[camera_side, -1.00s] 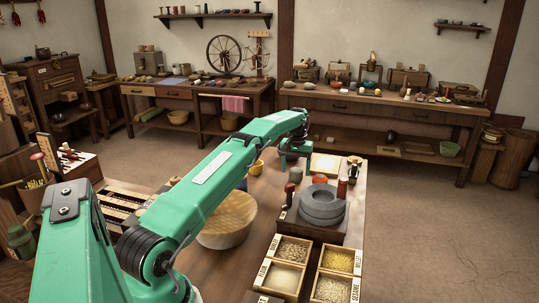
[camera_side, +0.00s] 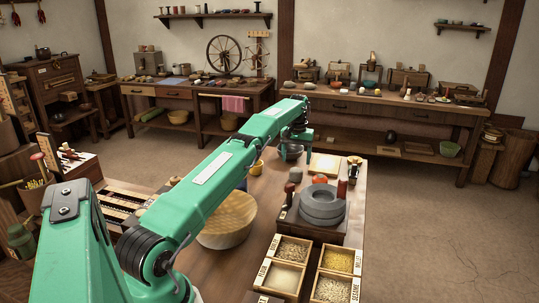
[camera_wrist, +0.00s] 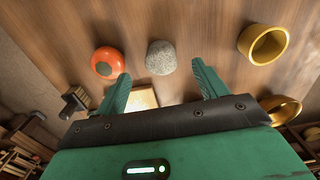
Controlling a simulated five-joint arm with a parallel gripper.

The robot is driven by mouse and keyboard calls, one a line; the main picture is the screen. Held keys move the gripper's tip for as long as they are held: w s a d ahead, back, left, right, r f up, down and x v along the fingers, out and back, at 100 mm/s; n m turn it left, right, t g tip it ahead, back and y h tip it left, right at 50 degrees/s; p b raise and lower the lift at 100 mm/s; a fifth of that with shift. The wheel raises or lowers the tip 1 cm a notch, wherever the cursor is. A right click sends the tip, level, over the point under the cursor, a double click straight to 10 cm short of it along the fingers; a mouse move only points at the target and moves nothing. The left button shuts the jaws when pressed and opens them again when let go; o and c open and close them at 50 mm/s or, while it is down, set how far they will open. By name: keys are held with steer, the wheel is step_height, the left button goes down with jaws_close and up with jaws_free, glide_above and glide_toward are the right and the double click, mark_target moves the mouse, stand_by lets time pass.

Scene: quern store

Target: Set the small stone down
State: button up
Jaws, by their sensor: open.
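The small stone (camera_wrist: 160,57) is grey, speckled and rounded. In the wrist view it lies on the wooden table top (camera_wrist: 200,25), just beyond my fingertips and roughly centred between them. My gripper (camera_wrist: 160,84) is open, with clear space between the fingers and nothing held. In the side view my gripper (camera_side: 292,152) is over the far part of the table.
An orange round object (camera_wrist: 107,62) lies left of the stone, and a yellow cup (camera_wrist: 263,45) stands to its right. In the side view the grey quern (camera_side: 322,206), a wooden bowl (camera_side: 226,222) and grain trays (camera_side: 341,260) stand nearer.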

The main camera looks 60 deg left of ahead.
steer(key=shift+w+d+r, duration=0.15)
steer(key=shift+d+r, duration=0.15)
steer(key=shift+r, duration=0.25)
steer(key=s+d+r+m+t, duration=0.2)
steer(key=s+d+r+m, duration=0.1)
steer(key=d+r, duration=1.5)
steer(key=s+d+r+m+t, duration=0.1)
steer(key=s+d+r, duration=0.2)
steer(key=s+d, duration=0.2)
steer(key=s+d+r+m, duration=0.2)
steer(key=s+d+r, duration=0.1)
steer(key=s+d, duration=0.15)
steer(key=s+d+f+m+t, duration=0.1)
steer(key=s+d+f, duration=0.1)
steer(key=s, duration=0.5)
steer(key=s+d+f+m, duration=0.1)
steer(key=s+d+f, duration=0.2)
steer(key=s, duration=0.4)
steer(key=s+d+f+m+t, duration=0.1)
steer(key=s+d+f, duration=0.2)
steer(key=s, duration=0.4)
steer(key=shift+s+d+f+t, duration=0.2)
steer(key=shift+d+f+t, duration=0.1)
steer(key=shift+d, duration=0.5)
